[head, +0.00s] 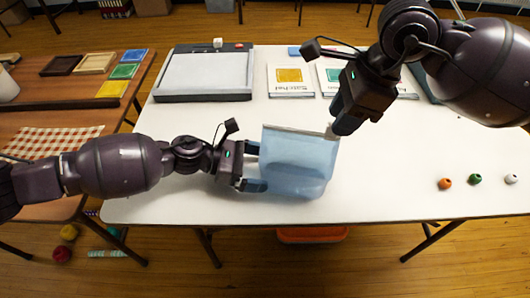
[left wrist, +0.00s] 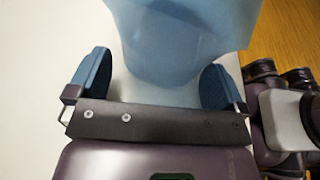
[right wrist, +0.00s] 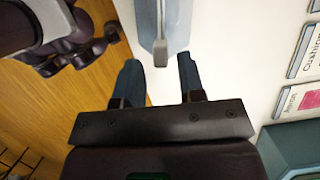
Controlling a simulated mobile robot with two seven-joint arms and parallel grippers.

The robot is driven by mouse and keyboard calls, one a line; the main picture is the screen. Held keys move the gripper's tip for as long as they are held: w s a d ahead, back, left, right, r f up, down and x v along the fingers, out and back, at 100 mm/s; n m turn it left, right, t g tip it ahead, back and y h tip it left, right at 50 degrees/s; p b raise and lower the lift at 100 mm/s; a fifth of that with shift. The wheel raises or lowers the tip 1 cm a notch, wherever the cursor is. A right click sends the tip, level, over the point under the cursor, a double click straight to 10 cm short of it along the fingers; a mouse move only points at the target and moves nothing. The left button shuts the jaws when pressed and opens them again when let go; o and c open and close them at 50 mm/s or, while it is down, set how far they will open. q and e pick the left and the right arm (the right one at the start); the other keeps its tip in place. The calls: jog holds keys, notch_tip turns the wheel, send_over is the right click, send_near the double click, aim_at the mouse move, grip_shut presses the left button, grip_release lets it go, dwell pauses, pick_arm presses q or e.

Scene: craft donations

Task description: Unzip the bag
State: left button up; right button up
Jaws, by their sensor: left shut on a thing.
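A translucent light-blue bag (head: 293,165) stands upright over the white table, with a pale zip strip (head: 295,129) along its top edge. My left gripper (head: 258,166) is shut on the bag's left side; the left wrist view shows the bag (left wrist: 180,35) between the widely spaced blue fingers. My right gripper (head: 341,118) is at the bag's top right corner. In the right wrist view its fingers (right wrist: 160,62) are apart. A small grey zip pull (right wrist: 160,48) on the bag's edge lies just ahead of the gap between the fingertips, not visibly gripped.
A paper trimmer (head: 204,76) and flat packs, one yellow (head: 290,78), lie along the table's back. Orange (head: 445,184), green (head: 475,179) and white (head: 510,179) small items sit at the right. A wooden table (head: 60,115) stands left. The white table's right middle is clear.

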jog(key=shift+a+f, duration=0.15)
jog(key=shift+f, duration=0.2)
jog(key=shift+f, duration=0.15)
dwell(0.4)
jog(key=c, duration=0.6)
jog(key=shift+a, duration=0.1)
